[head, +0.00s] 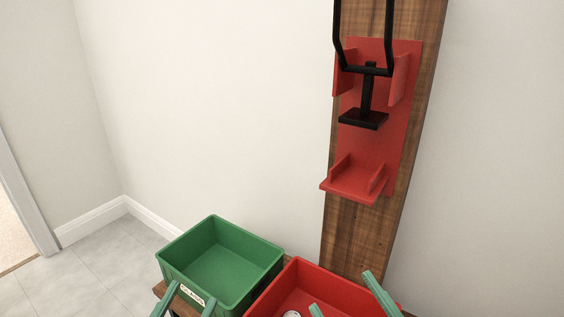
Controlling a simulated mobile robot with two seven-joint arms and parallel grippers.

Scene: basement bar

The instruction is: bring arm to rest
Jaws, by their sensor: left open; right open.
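My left gripper (187,304) shows at the bottom edge, in front of the green crate's near wall, its two teal fingers apart with nothing visible between them. My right gripper (347,301) shows at the bottom edge over the red crate, its fingers also spread apart with nothing visible between them. Both arms are mostly hidden below the picture's edge.
A green crate (263,280) with a label looks empty. A red crate (304,266) beside it holds a small white round thing (292,314), partly cut off. Behind, a wooden post (350,238) carries a red bracket (375,150) with a black handled part (366,118).

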